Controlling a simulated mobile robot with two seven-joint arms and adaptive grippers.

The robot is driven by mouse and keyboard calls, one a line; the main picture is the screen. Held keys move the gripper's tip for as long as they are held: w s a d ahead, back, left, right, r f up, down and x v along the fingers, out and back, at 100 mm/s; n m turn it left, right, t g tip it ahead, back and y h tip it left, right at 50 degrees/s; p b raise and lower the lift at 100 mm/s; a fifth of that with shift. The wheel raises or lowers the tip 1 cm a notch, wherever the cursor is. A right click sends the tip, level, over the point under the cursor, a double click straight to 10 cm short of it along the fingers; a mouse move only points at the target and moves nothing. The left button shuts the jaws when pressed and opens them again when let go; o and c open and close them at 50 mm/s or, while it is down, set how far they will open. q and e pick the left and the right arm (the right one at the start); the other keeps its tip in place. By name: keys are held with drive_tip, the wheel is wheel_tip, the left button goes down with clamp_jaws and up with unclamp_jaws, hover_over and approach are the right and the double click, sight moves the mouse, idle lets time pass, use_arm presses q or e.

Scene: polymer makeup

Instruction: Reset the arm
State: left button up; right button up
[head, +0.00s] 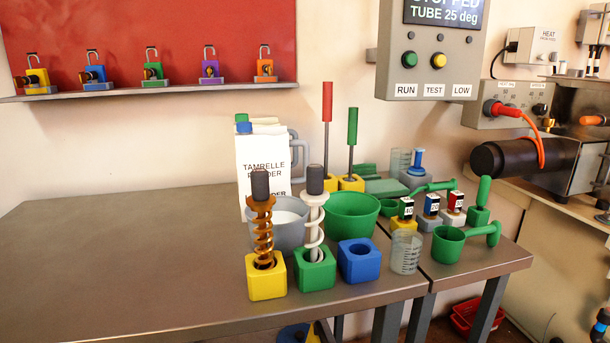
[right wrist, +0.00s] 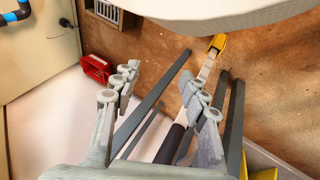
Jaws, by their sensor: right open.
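My right gripper (right wrist: 158,80) shows in the right wrist view with its two grey fingers spread apart. Nothing is between the fingertips. It hangs over the brown floor, near dark table legs (right wrist: 150,105), and touches nothing that I can see. Neither gripper shows in the head view, and my left gripper is in no frame.
The steel table (head: 130,260) holds an amber screw (head: 263,230) in a yellow block, a white screw (head: 314,215) in a green block, an empty blue block (head: 359,262), bowls and cups. Its left part is clear. A red bin (right wrist: 96,69) sits on the floor.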

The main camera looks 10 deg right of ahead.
drive_tip(key=s+a+f+n, duration=0.2)
drive_tip(key=s+f, duration=0.2)
drive_tip(key=f, duration=0.2)
drive_tip(key=s+a+f+m+y, duration=0.1)
drive_tip(key=a+f, duration=0.1)
drive_tip(key=a, duration=0.8)
drive_tip(key=s+a+f+m+g+y, duration=0.1)
drive_tip(key=a+f+m+y, duration=0.1)
drive_tip(key=a, duration=0.8)
drive_tip(key=shift+s+a+f, duration=0.15)
drive_tip(key=shift+s+f, duration=0.05)
drive_tip(key=shift+f, duration=0.3)
